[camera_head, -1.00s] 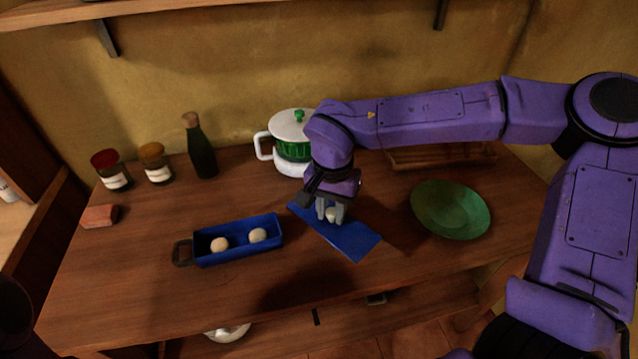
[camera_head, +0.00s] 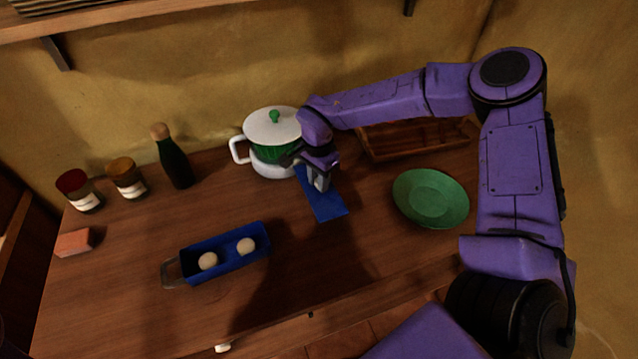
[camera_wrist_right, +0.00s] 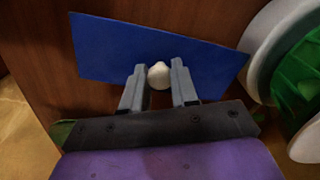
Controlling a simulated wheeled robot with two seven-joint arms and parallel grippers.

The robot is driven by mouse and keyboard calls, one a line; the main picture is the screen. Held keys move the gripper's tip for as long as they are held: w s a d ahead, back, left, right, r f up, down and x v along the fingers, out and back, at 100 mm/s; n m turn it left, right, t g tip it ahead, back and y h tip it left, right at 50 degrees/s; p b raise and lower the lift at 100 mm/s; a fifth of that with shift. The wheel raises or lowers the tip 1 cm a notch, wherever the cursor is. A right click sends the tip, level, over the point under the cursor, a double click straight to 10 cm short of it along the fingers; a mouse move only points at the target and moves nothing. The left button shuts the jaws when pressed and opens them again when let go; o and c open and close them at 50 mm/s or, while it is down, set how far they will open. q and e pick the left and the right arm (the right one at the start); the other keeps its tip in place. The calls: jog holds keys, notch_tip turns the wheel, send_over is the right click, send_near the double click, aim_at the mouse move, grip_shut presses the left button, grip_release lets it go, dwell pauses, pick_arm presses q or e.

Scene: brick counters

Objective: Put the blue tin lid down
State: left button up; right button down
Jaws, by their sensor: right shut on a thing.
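The blue tin lid (camera_head: 328,206) is a flat rectangle with a pale round knob (camera_wrist_right: 159,75). My right gripper (camera_head: 321,180) is shut on the knob, with a finger on each side of it in the right wrist view (camera_wrist_right: 158,88). The lid is beside the pot, over the counter's middle; I cannot tell whether it touches the wood. The open blue tin (camera_head: 226,257) stands front left with two pale balls (camera_head: 246,246) inside. My left gripper is out of view.
A white and green lidded pot (camera_head: 272,145) stands close behind the lid. A green bowl (camera_head: 430,198) is to the right, a wooden tray (camera_head: 415,142) behind it. A bottle (camera_head: 175,163), two jars (camera_head: 127,180) and a reddish block (camera_head: 75,242) are left. Counter (camera_head: 340,265) is clear in front.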

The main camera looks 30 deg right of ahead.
jog(key=f, duration=0.3)
jog(key=shift+w+d+f, duration=0.15)
jog(key=shift+d+f, duration=0.05)
jog(key=shift+f, duration=0.15)
jog(key=shift+w, duration=0.1)
jog(key=shift+f, duration=0.15)
jog(key=c, duration=0.9)
grip_release()
jog(key=shift+o, duration=0.2)
jog(key=shift+r, duration=0.2)
notch_tip(320, 180, up, 12)
jog(key=shift+a+r+b, duration=0.1)
jog(key=shift+b, duration=0.5)
